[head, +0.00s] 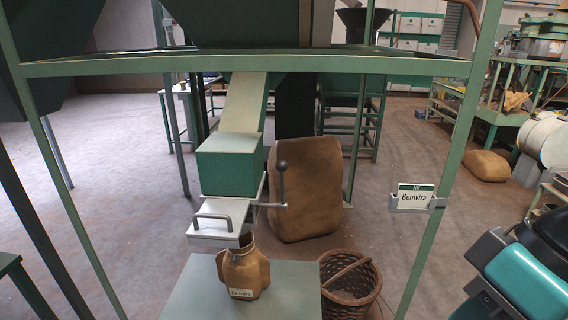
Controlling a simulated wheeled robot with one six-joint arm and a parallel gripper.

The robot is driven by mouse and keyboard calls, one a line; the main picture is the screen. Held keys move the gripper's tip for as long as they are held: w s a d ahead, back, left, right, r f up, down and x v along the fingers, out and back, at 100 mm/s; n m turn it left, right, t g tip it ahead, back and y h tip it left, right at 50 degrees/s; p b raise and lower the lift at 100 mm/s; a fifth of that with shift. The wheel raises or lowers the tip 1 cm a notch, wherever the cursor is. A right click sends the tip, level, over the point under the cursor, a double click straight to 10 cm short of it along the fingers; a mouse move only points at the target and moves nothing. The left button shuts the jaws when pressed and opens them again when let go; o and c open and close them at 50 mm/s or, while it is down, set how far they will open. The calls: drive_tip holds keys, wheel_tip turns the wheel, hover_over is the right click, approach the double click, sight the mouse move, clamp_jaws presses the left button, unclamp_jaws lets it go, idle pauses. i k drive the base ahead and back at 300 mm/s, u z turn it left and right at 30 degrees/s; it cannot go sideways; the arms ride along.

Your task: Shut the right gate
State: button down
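One chute gate shows in the head view, under a green box (229,165) at the foot of a pale sloping chute (244,103). Its pale slide plate (222,208) juts out toward the front and carries a grey bar handle (212,217). A lever with a dark ball knob (281,166) stands upright at its right side. I cannot tell whether this is the right gate, as no other gate shows. A small brown sack (246,272) with a label stands open below the plate's front end. My gripper is not in view.
The sack stands on a grey-green table (287,284). A wicker basket (348,285) is to its right, and a large brown sack (305,190) leans behind. Green frame posts (440,190) and a crossbar (250,63) stand around the chute. A "Bemvira" sign (416,196) hangs on the right post.

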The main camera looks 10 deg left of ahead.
sight(219, 222)
drive_tip(key=z, duration=0.05)
drive_tip(key=k, duration=1.05)
drive_tip(key=u, duration=0.95)
drive_tip(key=i, duration=1.4)
drive_tip(key=z, duration=0.7)
